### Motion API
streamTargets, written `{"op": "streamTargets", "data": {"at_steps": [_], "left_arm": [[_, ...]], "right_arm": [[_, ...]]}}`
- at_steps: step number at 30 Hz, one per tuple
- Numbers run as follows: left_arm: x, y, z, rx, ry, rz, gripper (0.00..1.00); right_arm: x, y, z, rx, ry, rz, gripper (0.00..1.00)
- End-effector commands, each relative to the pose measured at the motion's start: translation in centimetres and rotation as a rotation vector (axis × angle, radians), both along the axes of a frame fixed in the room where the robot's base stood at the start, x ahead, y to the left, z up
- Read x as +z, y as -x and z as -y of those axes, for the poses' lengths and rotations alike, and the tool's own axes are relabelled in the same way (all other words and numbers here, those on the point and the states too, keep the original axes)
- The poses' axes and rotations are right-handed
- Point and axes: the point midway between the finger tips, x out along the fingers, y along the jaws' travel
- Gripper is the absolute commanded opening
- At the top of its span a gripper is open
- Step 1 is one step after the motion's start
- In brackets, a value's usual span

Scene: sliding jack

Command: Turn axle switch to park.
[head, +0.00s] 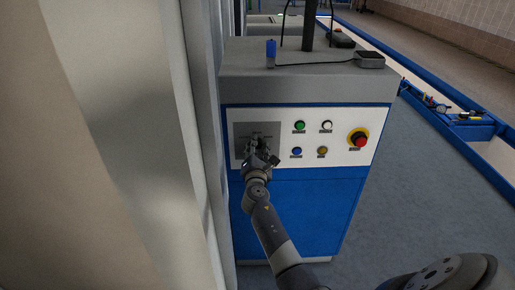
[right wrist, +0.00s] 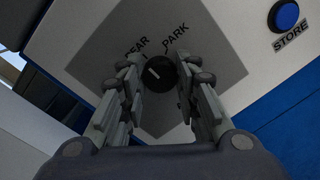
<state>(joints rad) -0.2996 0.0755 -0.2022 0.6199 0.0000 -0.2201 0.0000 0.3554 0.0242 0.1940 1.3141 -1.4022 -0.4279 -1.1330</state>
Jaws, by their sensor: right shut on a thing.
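The axle switch (right wrist: 160,74) is a round black knob with a short white mark on a grey square plate (right wrist: 100,60). The labels PARK (right wrist: 175,38) and REAR (right wrist: 136,46), the latter partly covered by a finger, are above it in the right wrist view. The white mark lies on the knob's left half, slanting up-left, and does not point at PARK. My right gripper (right wrist: 160,88) has its fingers on both sides of the knob and is shut on it. In the head view my right gripper (head: 260,153) covers the knob.
The blue and white control cabinet (head: 300,205) also carries green (head: 299,126), white (head: 327,126), blue (head: 296,151) and amber (head: 322,151) buttons and a red emergency stop (head: 359,139). A pale wall (head: 110,130) stands close at left. Open floor (head: 430,190) lies at right.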

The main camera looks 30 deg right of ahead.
Motion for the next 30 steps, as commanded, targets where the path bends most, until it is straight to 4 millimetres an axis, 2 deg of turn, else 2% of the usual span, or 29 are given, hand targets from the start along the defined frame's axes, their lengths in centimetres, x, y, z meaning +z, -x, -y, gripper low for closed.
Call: {"op": "streamTargets", "data": {"at_steps": [8, 14, 30], "left_arm": [[-0.2, 0.0, 0.0, -0.001, 0.0, 0.0, 0.4], [-0.8, 0.0, -0.2, -0.001, -0.002, 0.0, 0.4], [-2.9, 0.0, -0.5, 0.002, -0.006, 0.0, 0.4]], "right_arm": [[-0.1, 0.0, 0.0, 0.0, -0.027, 0.017, 0.06], [-0.2, 0.0, 0.0, 0.0, -0.113, 0.07, 0.06], [-0.3, 0.1, 0.1, 0.001, -0.531, 0.325, 0.06]]}}
